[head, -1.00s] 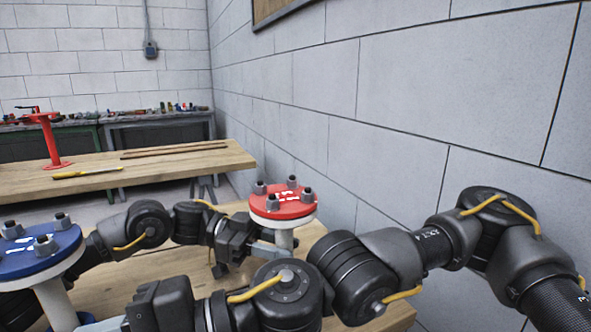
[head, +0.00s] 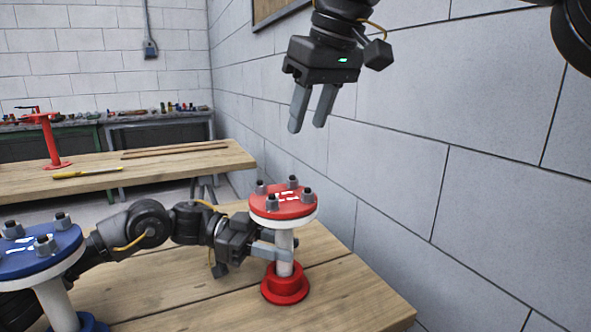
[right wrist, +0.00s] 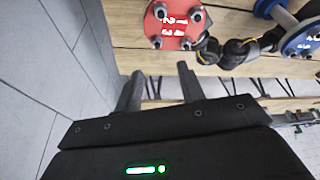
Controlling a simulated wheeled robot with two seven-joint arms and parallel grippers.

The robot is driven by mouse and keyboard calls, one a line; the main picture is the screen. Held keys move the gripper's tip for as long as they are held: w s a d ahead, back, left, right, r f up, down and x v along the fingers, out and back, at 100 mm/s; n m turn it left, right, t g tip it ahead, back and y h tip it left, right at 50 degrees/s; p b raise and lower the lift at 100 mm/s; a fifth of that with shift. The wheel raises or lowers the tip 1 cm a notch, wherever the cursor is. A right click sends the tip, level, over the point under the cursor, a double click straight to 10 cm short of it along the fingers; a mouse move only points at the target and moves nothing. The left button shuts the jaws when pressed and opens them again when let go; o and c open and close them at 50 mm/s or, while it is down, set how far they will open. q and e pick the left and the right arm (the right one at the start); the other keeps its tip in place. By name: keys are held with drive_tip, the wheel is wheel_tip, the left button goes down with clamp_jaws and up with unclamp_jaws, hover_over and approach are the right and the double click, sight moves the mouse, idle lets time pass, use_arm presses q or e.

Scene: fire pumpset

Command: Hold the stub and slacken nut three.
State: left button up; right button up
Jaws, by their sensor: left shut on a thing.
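The red flange (head: 270,206) has several grey nuts on studs and white numbers on its face. It tops an upright white stub (head: 284,266) on a red foot. My left gripper (head: 281,245) is shut around this stub below the flange. My right gripper (head: 306,127) is open and empty, high above the flange and apart from it, fingers pointing down. In the right wrist view, its fingers (right wrist: 160,70) show below the red flange (right wrist: 170,28). There, a nut (right wrist: 186,44) sits by what looks like the digit 3, but the digits are small.
A blue flange (head: 35,254) with nuts stands at the left on the same wooden table (head: 345,291). A grey block wall (head: 450,140) rises close on the right. A second bench (head: 180,163) holds a red stand and a yellow-handled tool.

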sight(292, 179)
drive_tip(key=shift+m, duration=0.4)
drive_tip(key=x, duration=1.1)
drive_tip(key=shift+w+d+f, duration=0.1)
drive_tip(key=shift+w+d, duration=0.1)
drive_tip(key=shift+d, duration=0.05)
drive_tip(key=shift+c, duration=0.5)
clamp_jaws()
